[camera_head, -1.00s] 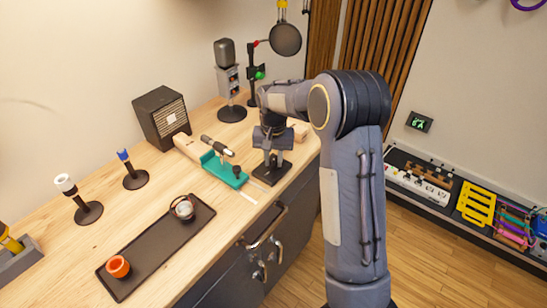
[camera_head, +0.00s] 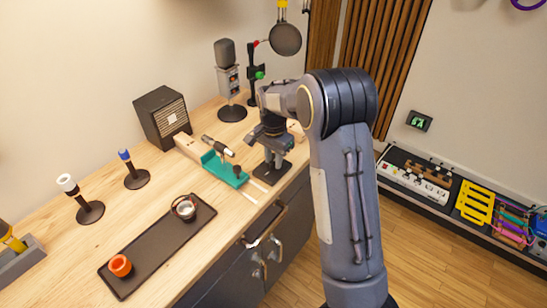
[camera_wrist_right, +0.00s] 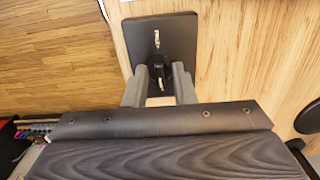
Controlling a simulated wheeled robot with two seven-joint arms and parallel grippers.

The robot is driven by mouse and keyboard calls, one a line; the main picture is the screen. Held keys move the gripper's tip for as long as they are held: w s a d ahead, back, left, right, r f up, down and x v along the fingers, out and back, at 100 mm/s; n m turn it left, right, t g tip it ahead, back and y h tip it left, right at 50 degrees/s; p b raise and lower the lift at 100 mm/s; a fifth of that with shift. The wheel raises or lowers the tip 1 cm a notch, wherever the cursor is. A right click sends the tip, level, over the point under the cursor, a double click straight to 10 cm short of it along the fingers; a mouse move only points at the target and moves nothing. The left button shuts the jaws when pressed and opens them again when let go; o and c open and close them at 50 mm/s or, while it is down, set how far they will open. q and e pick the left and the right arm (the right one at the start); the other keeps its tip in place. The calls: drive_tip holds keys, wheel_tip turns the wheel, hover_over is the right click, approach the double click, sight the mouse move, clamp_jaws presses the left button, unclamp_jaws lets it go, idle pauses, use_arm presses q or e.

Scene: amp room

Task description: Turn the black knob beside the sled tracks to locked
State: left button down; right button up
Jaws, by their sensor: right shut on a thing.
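The black knob (camera_wrist_right: 157,68) stands on a dark rectangular plate (camera_wrist_right: 176,38), which has pale marks on it. In the head view the plate (camera_head: 268,178) lies on the bench just right of the teal sled (camera_head: 225,169) and its pale tracks (camera_head: 249,196). My right gripper (camera_wrist_right: 158,75) reaches down over the plate, its two grey fingers shut on the knob from either side. In the head view the right gripper (camera_head: 273,158) hides the knob. I cannot read which mark the knob points to. My left gripper is not in view.
A dark tray (camera_head: 150,249) with an orange cup and a round glass-like item lies at the front left. A microphone (camera_head: 228,80) and a black speaker box (camera_head: 162,117) stand behind. Bare bench lies between tray and sled.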

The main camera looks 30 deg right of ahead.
drive_tip(key=shift+r, duration=0.1)
drive_tip(key=o, duration=1)
wheel_tip(320, 180, up, 7)
drive_tip(key=shift+r+b, duration=0.2)
drive_tip(key=shift+b, duration=0.15)
drive_tip(key=shift+r, duration=0.2)
